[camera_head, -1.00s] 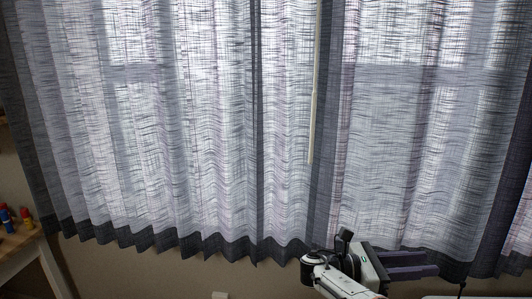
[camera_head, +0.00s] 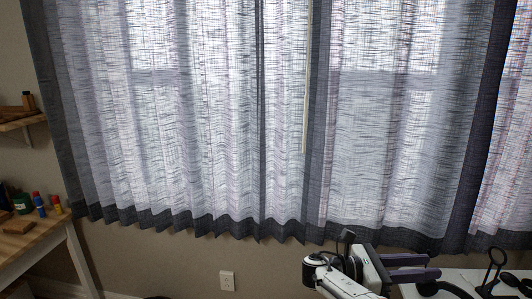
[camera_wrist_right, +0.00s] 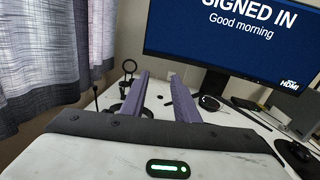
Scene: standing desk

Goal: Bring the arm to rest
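My right arm enters the head view at the lower right, with a white wrist and a dark gripper body. My right gripper (camera_head: 434,266) has two purple fingers with a gap between them. In the right wrist view the same gripper (camera_wrist_right: 160,77) is open and empty, its fingers pointing away over the white desk (camera_wrist_right: 75,153). No object touches the fingers. My left arm and left gripper are not in view.
A black ringed object (camera_wrist_right: 129,68) stands near the fingers. Grey curtains (camera_head: 200,120) hang behind. A wooden table (camera_head: 40,240) holds small items at left.

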